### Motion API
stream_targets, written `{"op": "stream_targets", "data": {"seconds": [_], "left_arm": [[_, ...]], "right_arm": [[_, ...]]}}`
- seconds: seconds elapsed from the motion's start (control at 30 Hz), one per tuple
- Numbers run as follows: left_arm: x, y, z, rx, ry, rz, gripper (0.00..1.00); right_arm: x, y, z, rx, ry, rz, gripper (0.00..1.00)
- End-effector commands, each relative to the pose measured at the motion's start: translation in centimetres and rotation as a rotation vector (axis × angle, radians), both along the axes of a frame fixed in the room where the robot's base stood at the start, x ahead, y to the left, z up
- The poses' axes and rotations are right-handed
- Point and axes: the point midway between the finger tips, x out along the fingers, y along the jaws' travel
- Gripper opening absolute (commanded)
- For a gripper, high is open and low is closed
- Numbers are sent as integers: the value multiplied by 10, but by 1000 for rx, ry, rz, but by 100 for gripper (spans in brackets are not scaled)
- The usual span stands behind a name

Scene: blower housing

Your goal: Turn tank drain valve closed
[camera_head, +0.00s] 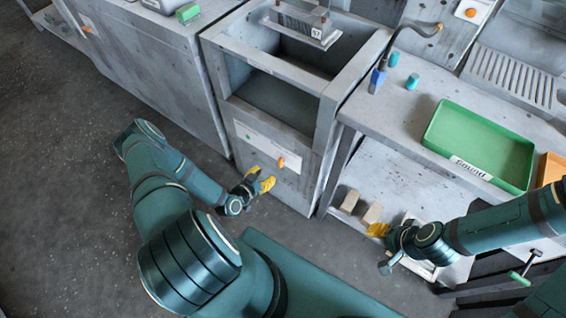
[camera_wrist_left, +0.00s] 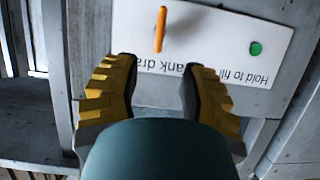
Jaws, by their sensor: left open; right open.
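The tank drain valve shows as a small orange handle (camera_head: 281,162) on the white label plate (camera_head: 262,146) of the grey tank's front. In the left wrist view the orange handle (camera_wrist_left: 160,29) stands nearly upright in the picture, beside upside-down lettering on the plate. My left gripper (camera_head: 262,180) is open and empty, just in front of the tank and slightly below the handle. In the left wrist view its two yellow fingers (camera_wrist_left: 157,78) are spread, with the handle beyond the gap and touching neither. My right gripper (camera_head: 377,230) is open near the lower shelf at the right.
A green button (camera_wrist_left: 256,48) sits on the same plate. The tank (camera_head: 275,100) is open-topped, with a part hanging over it. A green tray (camera_head: 480,135) and a blue-handled brush (camera_head: 378,78) are on the right bench. Two tan blocks (camera_head: 372,213) lie on the lower shelf. Floor at left is clear.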

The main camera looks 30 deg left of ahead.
Motion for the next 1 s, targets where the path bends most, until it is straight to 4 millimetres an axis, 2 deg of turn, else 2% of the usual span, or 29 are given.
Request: {"op": "stream_targets", "data": {"seconds": [0.3,0.5,0.7,1.0], "left_arm": [[59,-5,-27,0,-1,-1,42],[87,-8,-38,-1,1,-1,42],[100,-8,-42,-1,2,-1,42],[102,-8,-42,-2,3,0,42]], "right_arm": [[3,-1,-17,-2,-8,-2,47],[5,-1,-24,-3,-11,-3,47],[5,-1,-27,-3,-13,-4,47],[6,-1,-27,-3,-13,-4,47]]}}
